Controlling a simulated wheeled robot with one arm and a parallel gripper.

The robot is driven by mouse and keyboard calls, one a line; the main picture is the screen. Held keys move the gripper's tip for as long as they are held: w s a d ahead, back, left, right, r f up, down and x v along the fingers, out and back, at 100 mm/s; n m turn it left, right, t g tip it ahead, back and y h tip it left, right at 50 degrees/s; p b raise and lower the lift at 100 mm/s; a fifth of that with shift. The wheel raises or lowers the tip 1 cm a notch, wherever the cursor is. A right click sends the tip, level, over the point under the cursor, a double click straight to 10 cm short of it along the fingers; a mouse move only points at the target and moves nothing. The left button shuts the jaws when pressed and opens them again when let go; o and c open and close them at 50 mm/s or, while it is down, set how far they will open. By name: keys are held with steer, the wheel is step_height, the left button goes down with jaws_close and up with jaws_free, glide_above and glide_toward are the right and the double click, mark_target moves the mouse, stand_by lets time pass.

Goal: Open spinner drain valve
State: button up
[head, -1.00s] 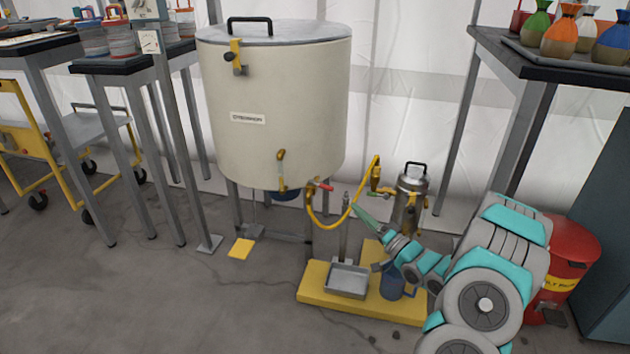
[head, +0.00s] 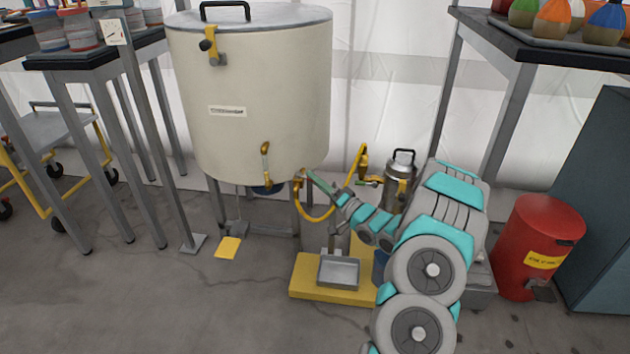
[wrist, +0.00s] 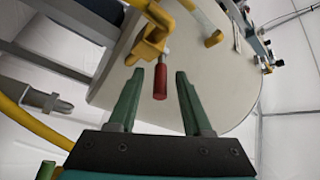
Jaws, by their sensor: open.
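The spinner (head: 245,95) is a large cream drum with a grey lid, standing on legs. Its drain valve (wrist: 149,40) is a yellow fitting low on the drum with a red handle (wrist: 160,82). In the wrist view my gripper (wrist: 156,72) is open, with one green finger on each side of the red handle. The handle's end lies between the fingers, apart from both. In the head view my gripper (head: 313,175) is at the valve, low on the drum's right side, and it hides the red handle there.
A yellow hose (head: 320,217) loops below the valve. A metal canister (head: 400,180) stands to the right, and a yellow platform with a grey tray (head: 339,271) sits below. A red bin (head: 540,245) stands at the right.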

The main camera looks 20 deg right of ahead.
steer(key=shift+w+a+r, duration=0.1)
steer(key=shift+w, duration=0.25)
jaws_close()
stand_by(1.3)
